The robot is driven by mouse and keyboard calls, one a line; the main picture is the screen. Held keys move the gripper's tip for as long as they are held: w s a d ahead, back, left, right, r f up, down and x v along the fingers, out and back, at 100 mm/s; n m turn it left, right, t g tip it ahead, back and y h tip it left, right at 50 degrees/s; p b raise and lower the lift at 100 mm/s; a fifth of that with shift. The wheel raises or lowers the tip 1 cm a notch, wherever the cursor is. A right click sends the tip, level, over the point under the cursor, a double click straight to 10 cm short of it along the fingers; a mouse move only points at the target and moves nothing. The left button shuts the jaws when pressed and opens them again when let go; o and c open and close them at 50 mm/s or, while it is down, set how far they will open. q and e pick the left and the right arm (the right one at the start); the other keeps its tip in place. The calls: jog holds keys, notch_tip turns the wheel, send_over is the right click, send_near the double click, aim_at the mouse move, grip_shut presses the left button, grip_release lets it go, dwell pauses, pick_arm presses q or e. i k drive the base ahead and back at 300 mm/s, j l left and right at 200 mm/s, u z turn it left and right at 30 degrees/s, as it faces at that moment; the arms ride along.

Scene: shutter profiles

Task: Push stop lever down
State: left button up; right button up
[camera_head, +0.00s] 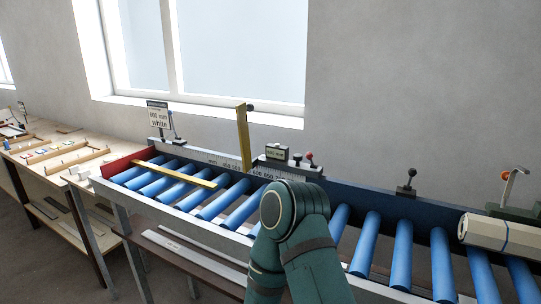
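A roller conveyor with blue rollers (240,207) runs across the view. A yellow upright plate (243,137) stands at its back rail, beside a measuring scale (222,161). Right of the plate is a small box with a display (277,153). Another dark-knobbed lever (408,181) stands upright farther right on the rail. I cannot tell which is the stop lever. One of my teal arms rises at bottom centre, hiding some rollers; neither gripper shows.
A yellow strip (175,174) lies across the left rollers. A sign reading 600 mm white (158,117) stands behind the conveyor. A pale wrapped bundle (489,233) lies on the right rollers. A wooden workbench (58,150) with trays is at left.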

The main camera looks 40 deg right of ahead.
aim_at(309, 156)
jog(key=z, duration=1.4)
